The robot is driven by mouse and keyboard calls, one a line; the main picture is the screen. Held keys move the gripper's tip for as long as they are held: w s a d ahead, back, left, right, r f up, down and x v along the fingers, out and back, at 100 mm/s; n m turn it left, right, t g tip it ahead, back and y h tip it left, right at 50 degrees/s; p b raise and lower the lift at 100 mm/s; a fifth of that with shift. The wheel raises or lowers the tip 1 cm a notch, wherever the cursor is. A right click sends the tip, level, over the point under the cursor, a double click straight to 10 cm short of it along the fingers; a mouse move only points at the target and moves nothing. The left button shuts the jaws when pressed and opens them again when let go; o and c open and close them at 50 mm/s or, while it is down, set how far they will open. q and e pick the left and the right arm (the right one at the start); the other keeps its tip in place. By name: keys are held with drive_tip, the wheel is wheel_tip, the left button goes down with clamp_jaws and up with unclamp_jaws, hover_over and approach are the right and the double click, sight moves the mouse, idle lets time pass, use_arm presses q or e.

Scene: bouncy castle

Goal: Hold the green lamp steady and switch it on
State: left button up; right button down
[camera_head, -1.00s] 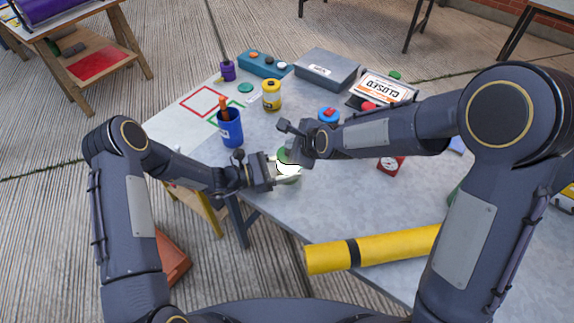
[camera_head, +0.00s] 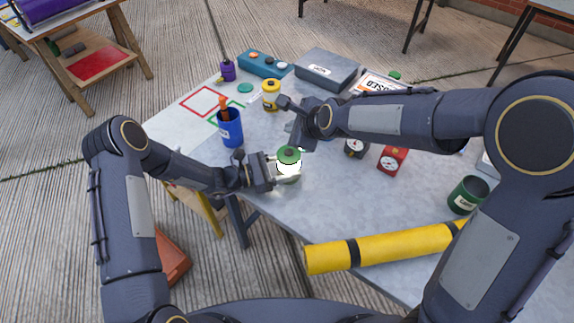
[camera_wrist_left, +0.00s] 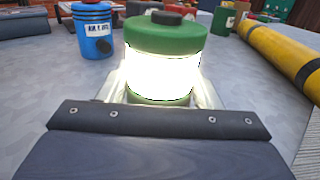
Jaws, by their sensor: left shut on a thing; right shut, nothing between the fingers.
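The green lamp (camera_head: 289,155) stands upright at the near left part of the grey table, with a green cap, a dark button on top and a green base. Its middle section glows bright white, which also shows in the left wrist view (camera_wrist_left: 163,72). My left gripper (camera_head: 287,172) is shut around the lamp's lower body, one finger on each side. My right gripper (camera_head: 291,120) is shut and empty, above and behind the lamp, apart from its button. The right arm hides part of the table behind it.
A yellow roll (camera_head: 390,248) lies along the near edge. A blue cup (camera_head: 230,129), a yellow canister (camera_head: 271,96), a red timer (camera_head: 392,159) and a green cup (camera_head: 468,195) stand around. The table between lamp and roll is clear.

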use_arm(q)
drive_tip(key=o, duration=1.3)
